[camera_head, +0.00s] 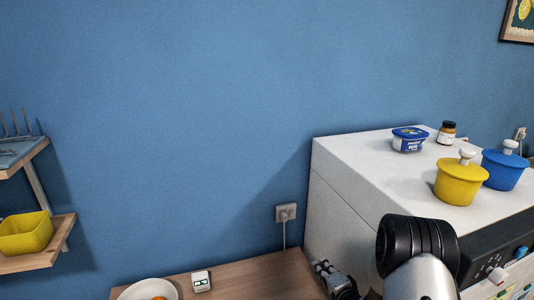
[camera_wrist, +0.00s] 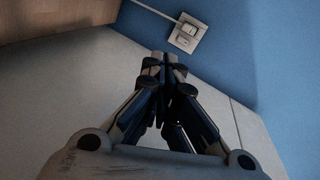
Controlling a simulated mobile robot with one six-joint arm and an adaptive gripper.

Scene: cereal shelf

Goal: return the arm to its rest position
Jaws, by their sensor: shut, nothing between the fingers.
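My gripper (camera_wrist: 165,62) is shut and empty in the wrist view, its fingertips together. In the head view my gripper (camera_head: 322,268) is low in the picture, in front of the side of the white cabinet (camera_head: 335,205) and by the right end of the wooden table (camera_head: 245,280). I cannot tell whether it touches either. My arm's black and silver link stands in front of the cabinet's front corner and hides part of it.
A yellow pot (camera_head: 455,184), a blue pot (camera_head: 503,172), a blue-lidded tub (camera_head: 408,142) and a jar (camera_head: 447,132) stand on the cabinet. A white bowl (camera_head: 148,290) and small white device (camera_head: 201,281) are on the table. A wall shelf (camera_head: 40,258) holds a yellow bin (camera_head: 25,234).

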